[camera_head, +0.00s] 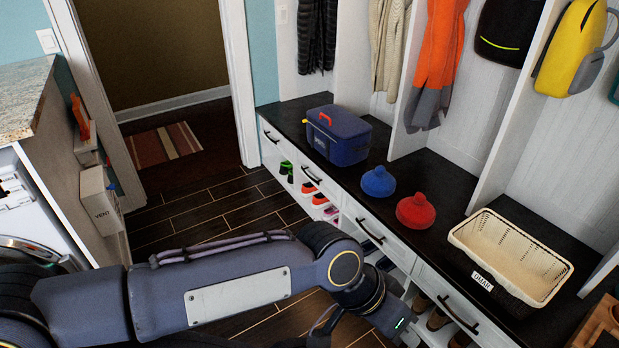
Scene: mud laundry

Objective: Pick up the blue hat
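The blue hat (378,182) is a small knitted beanie with a pompom, sitting upright on the dark bench top. A red hat (415,211) of the same shape sits close to its right. My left arm reaches in from the lower left, and my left gripper (402,334) is at the bottom edge of the view, in front of the drawers and below the hats. It is well apart from the blue hat, and its fingers are too cut off and dark to tell open from shut. My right gripper is not in view.
A blue cooler bag (338,135) with a red handle stands behind the hats to the left. A cream basket (509,257) stands to the right. White dividers (508,120) rise behind the bench (446,199). Coats and bags hang above. Shoes fill cubbies below the drawers.

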